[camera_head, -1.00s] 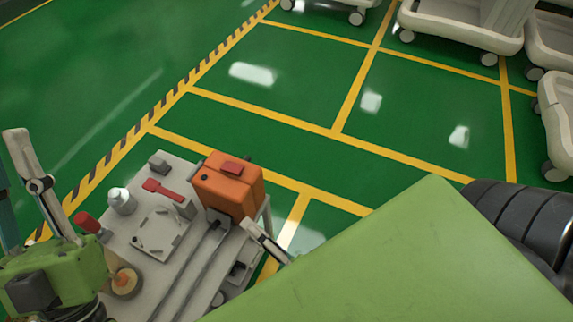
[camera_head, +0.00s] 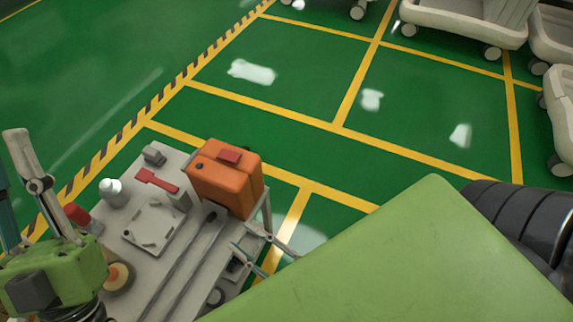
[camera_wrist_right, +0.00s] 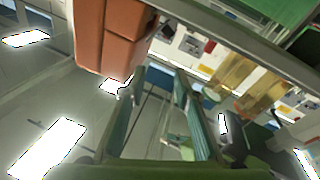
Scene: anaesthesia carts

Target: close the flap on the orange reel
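The orange reel (camera_head: 226,184) is a boxy orange case with a red piece on top, standing at the right corner of a grey cart. In the right wrist view its orange body (camera_wrist_right: 108,40) fills the upper left. I cannot make out a separate flap or its position. My right gripper (camera_head: 240,237) is beside the cart's right edge, just below the reel. Its fingers stand apart in the right wrist view (camera_wrist_right: 160,82), with nothing between them. My left gripper (camera_head: 28,165) is at the far left, only partly in view; its opening is unclear.
The grey cart top (camera_head: 205,262) carries a white plate (camera_head: 152,228), a red-handled tool (camera_head: 157,180) and a white bottle (camera_head: 113,192). White carts (camera_head: 465,28) stand at the back right.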

